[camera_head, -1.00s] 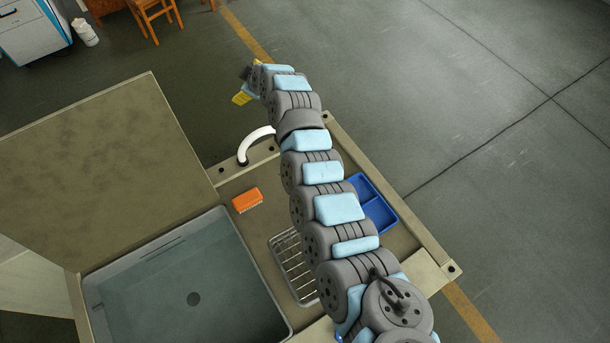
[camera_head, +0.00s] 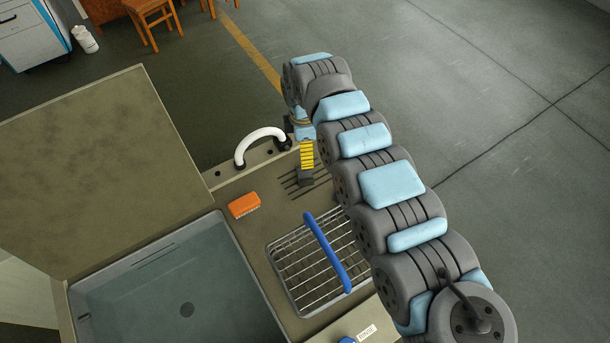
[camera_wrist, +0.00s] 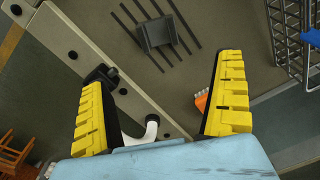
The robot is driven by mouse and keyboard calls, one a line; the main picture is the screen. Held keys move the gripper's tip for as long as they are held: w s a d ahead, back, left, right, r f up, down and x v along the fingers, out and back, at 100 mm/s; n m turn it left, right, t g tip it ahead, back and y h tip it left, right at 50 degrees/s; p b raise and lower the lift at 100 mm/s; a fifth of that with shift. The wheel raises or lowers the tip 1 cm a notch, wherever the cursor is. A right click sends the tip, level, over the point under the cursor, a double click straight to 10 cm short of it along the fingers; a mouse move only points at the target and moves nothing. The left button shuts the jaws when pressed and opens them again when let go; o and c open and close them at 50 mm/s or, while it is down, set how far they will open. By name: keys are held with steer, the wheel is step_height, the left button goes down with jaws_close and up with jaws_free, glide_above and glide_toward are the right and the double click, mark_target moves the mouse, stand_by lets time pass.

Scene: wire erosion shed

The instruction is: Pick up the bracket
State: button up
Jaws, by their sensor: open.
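The bracket (camera_wrist: 157,35) is a small dark grey piece with raised sides. It lies on the slotted part of the worktop in the wrist view, beyond my fingertips. In the head view a dark piece that looks like the bracket (camera_head: 306,179) shows on the slots, just below my yellow fingers. My gripper (camera_wrist: 163,72) is open, with its two yellow ribbed fingers wide apart and nothing between them. In the head view my gripper (camera_head: 307,158) points down over the slots, and my arm hides part of the worktop on the right.
A white curved spout (camera_head: 260,138) stands close left of my gripper. An orange brush (camera_head: 244,205) lies nearby. A wire basket (camera_head: 290,274) with a raised blue handle (camera_head: 328,252) stands in front. A water-filled basin (camera_head: 180,290) is at the left, beside a raised flat panel (camera_head: 105,170).

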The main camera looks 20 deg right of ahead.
glide_above(305, 176)
steer(key=f, duration=0.8)
steer(key=shift+a+f, duration=0.1)
steer(key=shift+a, duration=0.15)
steer(key=shift+d+f+b, duration=0.15)
steer(key=shift+f, duration=1.3)
steer(key=shift+d+f+b, duration=0.1)
steer(key=shift+f+b, duration=0.05)
steer(key=shift+f, duration=1.3)
steer(key=c, duration=1.3)
